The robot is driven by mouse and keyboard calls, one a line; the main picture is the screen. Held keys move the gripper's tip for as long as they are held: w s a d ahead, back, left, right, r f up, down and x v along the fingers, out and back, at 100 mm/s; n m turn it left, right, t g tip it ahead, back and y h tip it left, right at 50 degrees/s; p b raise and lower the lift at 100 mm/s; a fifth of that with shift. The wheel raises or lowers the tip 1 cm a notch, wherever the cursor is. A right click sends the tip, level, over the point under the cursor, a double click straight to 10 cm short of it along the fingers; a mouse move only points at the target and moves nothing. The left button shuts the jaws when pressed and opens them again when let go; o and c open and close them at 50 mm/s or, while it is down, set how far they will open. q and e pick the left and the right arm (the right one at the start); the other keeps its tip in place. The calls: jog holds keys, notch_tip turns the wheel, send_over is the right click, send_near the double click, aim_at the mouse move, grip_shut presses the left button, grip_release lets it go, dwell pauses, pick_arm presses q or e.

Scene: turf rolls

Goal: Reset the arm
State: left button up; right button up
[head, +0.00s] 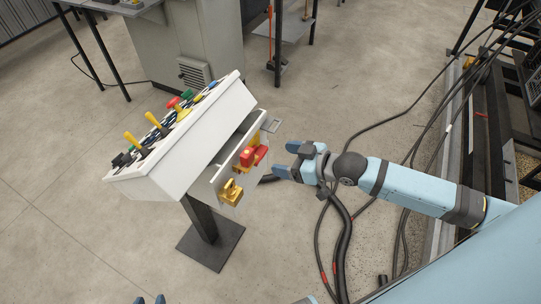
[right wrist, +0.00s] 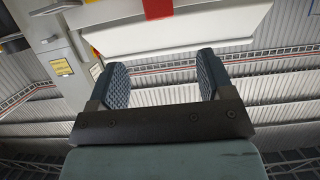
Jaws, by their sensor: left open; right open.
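My right arm comes in from the right in the head view. Its right gripper (head: 284,159) is open and empty, with its fingers pointing left toward the console's side, a short gap from the red block. Its two fingers also show wide apart in the right wrist view (right wrist: 160,82), with nothing between them. Only the two fingertips of my left gripper (head: 150,300) show at the bottom edge of the head view; they are apart, and the rest is out of frame.
A white control console (head: 180,150) with several levers stands on a dark post. Black cables (head: 341,235) run across the floor under my right arm. Floor at left is clear.

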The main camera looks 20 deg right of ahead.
jog(key=shift+s+d+r, duration=0.2)
jog(key=shift+s+d, duration=0.1)
jog(key=shift+s, duration=0.15)
jog(key=s+a+f+m+h+p, duration=0.2)
jog(key=s+f+p, duration=0.1)
jog(key=s+f, duration=0.2)
jog(key=s+a+f+m+h+p, duration=0.2)
jog(key=s+f, duration=0.3)
jog(key=s, duration=0.4)
jog(key=shift+s+a+m+h+p, duration=0.3)
jog(key=shift+a+h+p, duration=0.1)
jog(key=shift+h+p, duration=0.25)
jog(key=shift+r, duration=0.1)
